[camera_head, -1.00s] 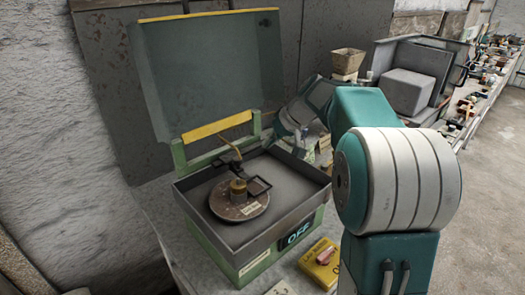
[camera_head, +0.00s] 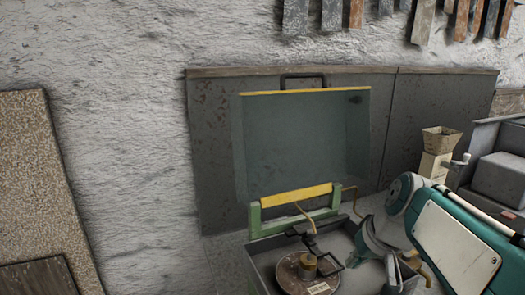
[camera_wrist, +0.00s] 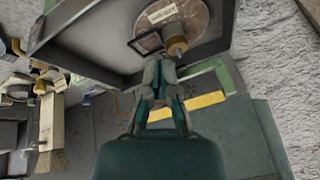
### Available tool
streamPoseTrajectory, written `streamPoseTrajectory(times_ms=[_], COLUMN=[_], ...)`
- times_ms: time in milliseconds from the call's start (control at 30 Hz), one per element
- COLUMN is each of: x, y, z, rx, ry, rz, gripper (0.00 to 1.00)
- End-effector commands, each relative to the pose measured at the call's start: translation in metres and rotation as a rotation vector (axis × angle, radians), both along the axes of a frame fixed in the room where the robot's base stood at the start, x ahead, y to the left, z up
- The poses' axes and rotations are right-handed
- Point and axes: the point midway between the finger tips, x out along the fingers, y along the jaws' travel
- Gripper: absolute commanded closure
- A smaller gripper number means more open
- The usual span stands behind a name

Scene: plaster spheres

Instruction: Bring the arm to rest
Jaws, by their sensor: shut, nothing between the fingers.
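My arm, with white and teal links, enters the head view from the lower right. It bends down at the right side of an open grey box (camera_head: 258,262). In the wrist view, my gripper (camera_wrist: 161,66) has its fingers together with nothing between them. Its fingertips appear beside a round brown disc (camera_wrist: 193,14) with a brass knob (camera_wrist: 176,46). I cannot tell how far the fingertips are above the box floor. The disc (camera_head: 290,279) also shows in the head view, inside the box.
The box's raised greenish lid (camera_head: 300,145) stands behind it, with a yellow bar (camera_head: 296,196) at its hinge side. A tan, funnel-topped object (camera_head: 436,150) and a grey block (camera_head: 503,178) stand at the right. A rough pale wall (camera_head: 110,70) rises behind.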

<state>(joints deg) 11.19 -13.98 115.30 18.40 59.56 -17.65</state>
Motion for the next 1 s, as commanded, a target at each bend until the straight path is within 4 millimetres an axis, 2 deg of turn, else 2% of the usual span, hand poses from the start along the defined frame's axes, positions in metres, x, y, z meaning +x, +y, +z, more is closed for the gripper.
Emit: streamPoseTrajectory(times_ms=[33,200,300,433,600,1000], x=[-0.019,-0.074,-0.103,-0.13,-0.145,-0.145], y=[0.007,0.019,0.022,0.022,0.02,0.021], z=[-0.002,-0.018,-0.032,-0.048,-0.059,-0.059], rx=[-0.024,-0.102,-0.142,-0.181,-0.202,-0.204], ry=[-0.009,-0.033,-0.052,-0.079,-0.095,-0.095], rz=[-0.001,-0.019,-0.03,-0.039,-0.046,-0.047], gripper=[1.0,1.0,1.0,1.0,1.0,1.0])
